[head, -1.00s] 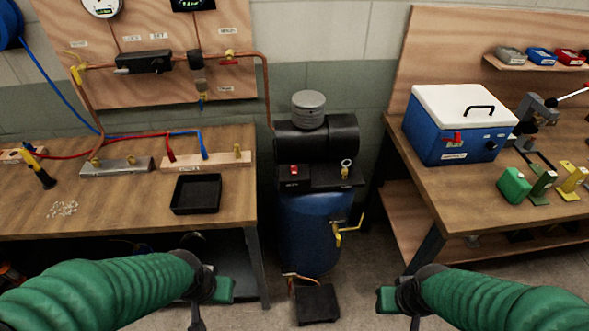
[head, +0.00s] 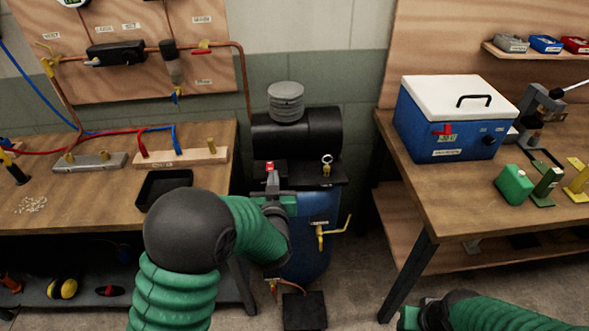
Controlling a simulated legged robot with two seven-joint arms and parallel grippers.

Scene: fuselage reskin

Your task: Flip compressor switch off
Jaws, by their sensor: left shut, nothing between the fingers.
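The compressor (head: 312,130) stands on the floor between two benches, with a black upper body, a grey ribbed cap and a blue tank. Its red switch (head: 270,167) shows on the front left of the black housing; its exact position is too small to read. My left gripper (head: 271,186) is shut and empty, just in front of and below the switch. Whether it touches the switch cannot be told. The gripper and wrist hide part of the housing front and tank. My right gripper (head: 408,318) is low at the bottom edge, partly cut off, its jaws unclear.
A yellow-handled valve (head: 330,231) sticks out from the tank's front. A black pedal-like box (head: 304,310) lies on the floor below. The left bench holds a black tray (head: 160,186); the right bench holds a blue cooler-like box (head: 447,130) with a white lid.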

